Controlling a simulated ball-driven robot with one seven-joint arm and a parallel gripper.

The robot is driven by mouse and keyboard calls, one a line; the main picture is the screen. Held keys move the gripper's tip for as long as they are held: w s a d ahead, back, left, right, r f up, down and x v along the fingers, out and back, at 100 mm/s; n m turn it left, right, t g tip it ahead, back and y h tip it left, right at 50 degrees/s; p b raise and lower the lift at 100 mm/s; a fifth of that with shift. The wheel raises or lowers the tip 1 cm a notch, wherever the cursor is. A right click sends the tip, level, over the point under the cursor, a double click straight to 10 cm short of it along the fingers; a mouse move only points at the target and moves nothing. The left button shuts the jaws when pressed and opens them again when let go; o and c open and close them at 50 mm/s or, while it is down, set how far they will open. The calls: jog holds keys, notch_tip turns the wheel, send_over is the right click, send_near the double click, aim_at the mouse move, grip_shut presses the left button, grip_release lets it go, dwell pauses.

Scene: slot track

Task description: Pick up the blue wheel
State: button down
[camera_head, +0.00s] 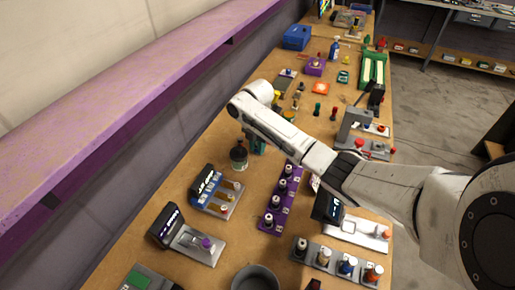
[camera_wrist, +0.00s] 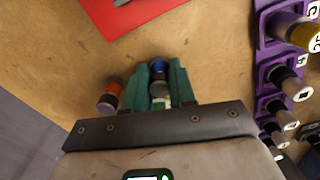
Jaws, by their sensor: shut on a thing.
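The blue wheel (camera_wrist: 158,67) shows in the wrist view as a small blue and dark piece with a grey part below it. It sits between the two green fingers of my gripper (camera_wrist: 158,80), which are shut on it. In the head view my gripper (camera_head: 256,146) is low over the bench beside a dark round jar, largely covered by my arm. The blue wheel cannot be made out there. I cannot tell whether it touches the bench.
An orange and grey cylinder (camera_wrist: 109,96) stands close left of the fingers. A purple rack (camera_wrist: 264,75) with several capped pieces is on the right, and a red sheet (camera_wrist: 120,22) lies beyond.

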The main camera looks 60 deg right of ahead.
jog(key=shift+r, duration=0.15)
jog(key=shift+r, duration=0.5)
jog(key=s+d+r+p, duration=0.1)
jog(key=s+r+p, duration=0.4)
jog(key=s+r, duration=0.6)
jog(key=s, duration=0.2)
jog(key=shift+s+d+r, duration=0.3)
jog(key=shift+r, duration=0.05)
